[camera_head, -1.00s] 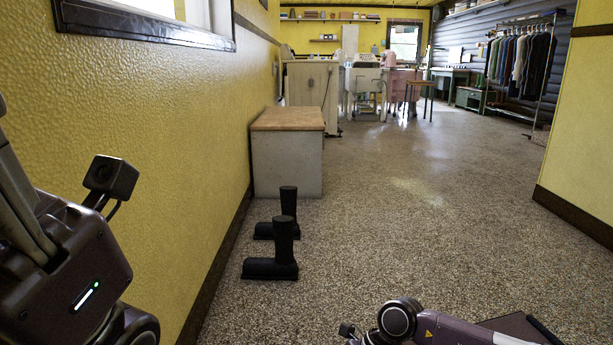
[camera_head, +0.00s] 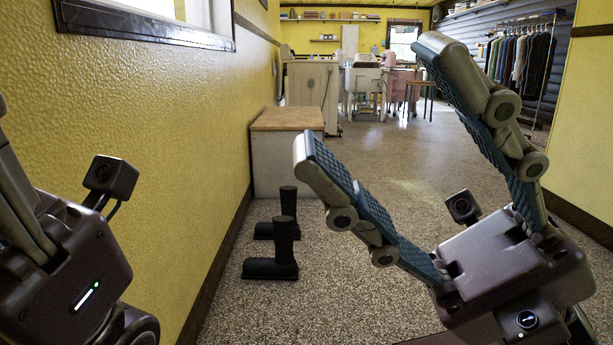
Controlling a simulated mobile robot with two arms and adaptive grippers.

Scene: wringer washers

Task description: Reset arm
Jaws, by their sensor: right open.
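My right gripper (camera_head: 365,95) is large in the right half of the view. Its two fingers with blue-grey ribbed pads are spread wide, pointing up and to the left, with nothing between them. My left gripper's body (camera_head: 65,270) is at the lower left, close to the yellow wall.
A pair of black boots (camera_head: 273,268) stands on the speckled floor (camera_head: 330,290) beside the left wall. Behind them is a low cabinet with a wooden top (camera_head: 287,119). Washers (camera_head: 365,80) and a clothes rack (camera_head: 520,60) stand farther back. The middle floor is open.

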